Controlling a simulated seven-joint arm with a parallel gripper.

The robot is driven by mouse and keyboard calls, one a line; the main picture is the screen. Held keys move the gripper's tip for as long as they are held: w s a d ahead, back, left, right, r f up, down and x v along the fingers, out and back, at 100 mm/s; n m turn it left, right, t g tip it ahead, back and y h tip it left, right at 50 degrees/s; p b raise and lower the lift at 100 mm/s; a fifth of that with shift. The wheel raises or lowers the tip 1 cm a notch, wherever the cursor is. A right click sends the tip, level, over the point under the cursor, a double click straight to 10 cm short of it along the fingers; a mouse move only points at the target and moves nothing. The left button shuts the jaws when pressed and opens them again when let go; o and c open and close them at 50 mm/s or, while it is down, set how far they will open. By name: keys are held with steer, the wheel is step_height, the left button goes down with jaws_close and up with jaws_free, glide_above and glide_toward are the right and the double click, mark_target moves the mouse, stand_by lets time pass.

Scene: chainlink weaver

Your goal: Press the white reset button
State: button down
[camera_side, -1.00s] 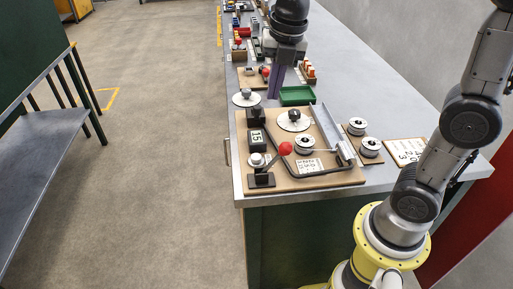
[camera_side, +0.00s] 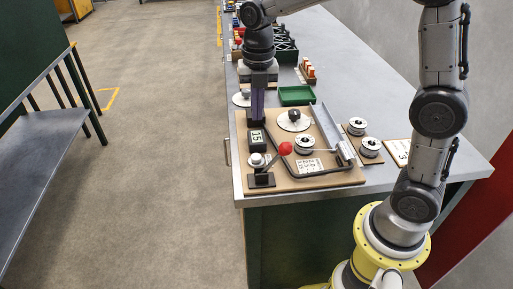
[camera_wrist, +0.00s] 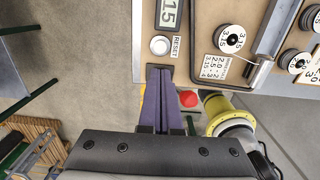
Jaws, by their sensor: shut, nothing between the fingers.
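The white round reset button (camera_wrist: 159,45) shows in the wrist view beside a "RESET" label, just beyond my fingertips. In the side view, a white round top (camera_side: 256,159) shows near the board's front left, by the crank with the red knob (camera_side: 285,148). A display (camera_side: 256,138) reading 15 stands behind it. My gripper (camera_side: 257,121) points down above the left part of the board, its purple fingers shut and empty. In the wrist view, the fingertips (camera_wrist: 163,69) appear just below the button. The gap in height is unclear; I see no contact.
The wooden board (camera_side: 325,182) also carries a spool (camera_side: 305,144), a dark-knobbed disc (camera_side: 294,121), a bent rod and a metal channel. More spools stand to the right. A green tray (camera_side: 297,95) lies behind. The table's left edge is close to the board.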

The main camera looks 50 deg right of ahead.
mark_target(258, 157)
step_height(258, 157, down, 13)
steer(key=shift+w+r, duration=0.15)
stand_by(0.4)
steer(key=shift+s+d+f, duration=0.1)
steer(key=shift+s+f, duration=0.1)
steer(key=shift+f, duration=0.95)
step_height(258, 157, up, 16)
steer(key=shift+w+f, duration=0.2)
steer(key=shift+w, duration=0.1)
